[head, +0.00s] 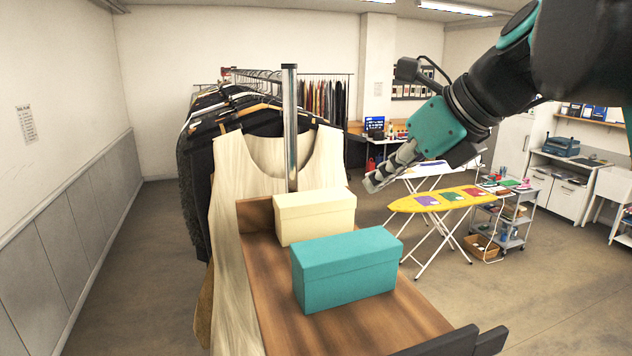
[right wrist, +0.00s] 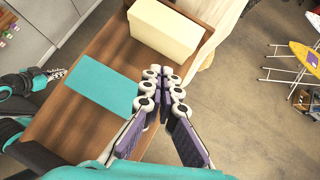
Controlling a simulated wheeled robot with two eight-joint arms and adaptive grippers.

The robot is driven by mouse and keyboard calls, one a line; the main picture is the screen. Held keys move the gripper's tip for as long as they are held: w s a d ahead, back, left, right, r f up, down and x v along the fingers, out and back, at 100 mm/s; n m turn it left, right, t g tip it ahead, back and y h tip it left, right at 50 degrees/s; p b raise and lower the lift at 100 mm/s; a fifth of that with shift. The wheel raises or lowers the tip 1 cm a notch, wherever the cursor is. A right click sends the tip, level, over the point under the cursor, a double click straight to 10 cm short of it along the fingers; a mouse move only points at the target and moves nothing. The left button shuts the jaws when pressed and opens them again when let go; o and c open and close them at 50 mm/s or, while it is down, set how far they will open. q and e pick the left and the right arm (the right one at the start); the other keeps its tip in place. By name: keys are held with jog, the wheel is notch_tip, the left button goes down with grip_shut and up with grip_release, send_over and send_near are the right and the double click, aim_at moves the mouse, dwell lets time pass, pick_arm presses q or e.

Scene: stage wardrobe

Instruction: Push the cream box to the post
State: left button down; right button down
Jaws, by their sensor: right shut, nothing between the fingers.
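The cream box (head: 315,220) sits upright with its lid on, toward the far end of a wooden board (head: 262,285). The metal post (head: 290,130) rises just behind it in the head view; the box hides its foot, so I cannot tell if they touch. A teal box (head: 345,275) stands nearer me, slightly right. My right gripper (head: 376,184) is shut and empty, above and to the right of the cream box. In the right wrist view its fingertips (right wrist: 163,84) show below the cream box (right wrist: 165,28), beside the teal box (right wrist: 96,86). My left gripper (right wrist: 58,74) shows partly; its jaws are unclear.
A clothes rack (head: 262,78) stands behind the board, with a pale sleeveless garment (head: 228,185) hanging close by the cream box. A yellow ironing board (head: 435,200) and a grey trolley (head: 512,225) stand farther right. The floor between is open.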

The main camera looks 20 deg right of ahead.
aim_at(323, 209)
jog(key=shift+s+f, duration=0.15)
jog(key=shift+f, duration=0.9)
jog(key=x, duration=0.5)
jog(key=w+r+x, duration=0.1)
jog(key=x, duration=0.2)
jog(key=shift+a+f+b, duration=0.15)
jog(key=shift+b, duration=0.15)
jog(key=shift+w+a, duration=0.15)
jog(key=shift+w, duration=0.3)
jog(key=shift+w+a+r+p, duration=0.25)
jog(key=shift+w+p, duration=0.1)
jog(key=shift+w, duration=0.2)
jog(key=shift+w+a+f, duration=0.15)
jog(key=shift+w, duration=0.35)
pick_arm(q)
jog(key=shift+s+d+r, duration=0.2)
jog(key=shift+s, duration=0.3)
pick_arm(e)
jog(key=shift+s, duration=0.1)
pick_arm(q)
jog(key=shift+s, duration=0.1)
